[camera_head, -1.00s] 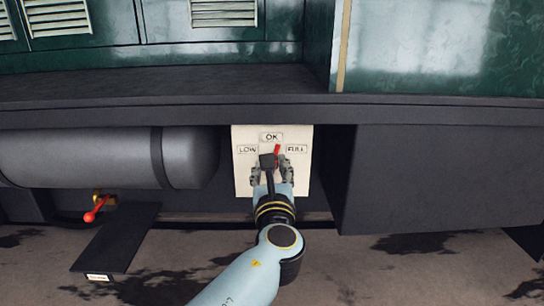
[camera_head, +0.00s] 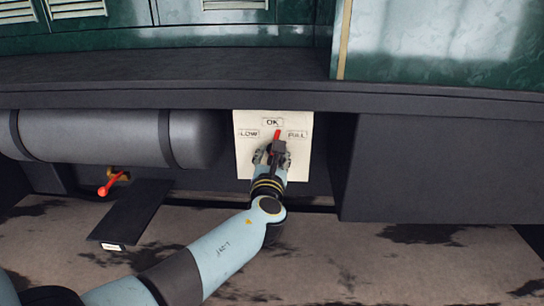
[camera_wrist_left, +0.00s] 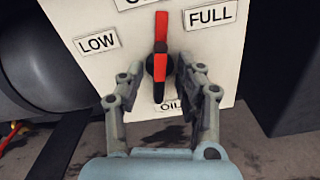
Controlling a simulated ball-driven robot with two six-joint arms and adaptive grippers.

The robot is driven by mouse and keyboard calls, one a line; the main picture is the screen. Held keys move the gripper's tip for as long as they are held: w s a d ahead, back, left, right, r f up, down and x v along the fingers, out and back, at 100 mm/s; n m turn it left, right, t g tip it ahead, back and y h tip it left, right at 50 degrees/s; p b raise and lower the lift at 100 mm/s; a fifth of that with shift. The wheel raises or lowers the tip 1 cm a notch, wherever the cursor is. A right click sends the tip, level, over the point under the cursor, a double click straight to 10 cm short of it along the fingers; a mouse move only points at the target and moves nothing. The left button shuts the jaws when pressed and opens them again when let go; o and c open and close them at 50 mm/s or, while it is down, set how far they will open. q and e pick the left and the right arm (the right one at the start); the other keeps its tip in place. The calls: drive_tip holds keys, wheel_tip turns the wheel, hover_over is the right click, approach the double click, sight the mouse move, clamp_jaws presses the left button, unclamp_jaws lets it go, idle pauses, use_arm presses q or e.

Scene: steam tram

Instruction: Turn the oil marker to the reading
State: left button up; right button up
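A cream plate (camera_head: 244,168) carries the labels LOW (camera_head: 248,133), OK (camera_head: 272,122) and FULL (camera_head: 296,134). The oil marker (camera_head: 277,135) has a red pointer that points up, its tip just below the right side of OK. The wrist view shows the marker (camera_wrist_left: 161,35) with its dark hub and a red-striped tail below. My left gripper (camera_head: 273,153) is at the plate, and in the wrist view its fingers (camera_wrist_left: 160,72) stand apart on either side of the hub. I cannot tell whether they touch it. My right gripper is out of view.
A grey tank (camera_head: 95,138) lies left of the plate, with a red-handled valve (camera_head: 108,186) below. A dark step (camera_head: 133,212) juts out there. A dark box (camera_head: 440,170) closes off the right side. The green tram body (camera_head: 440,45) overhangs above.

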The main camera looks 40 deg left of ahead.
use_arm(q)
drive_tip(key=shift+w+a, duration=0.1)
drive_tip(key=shift+w, duration=0.1)
clamp_jaws()
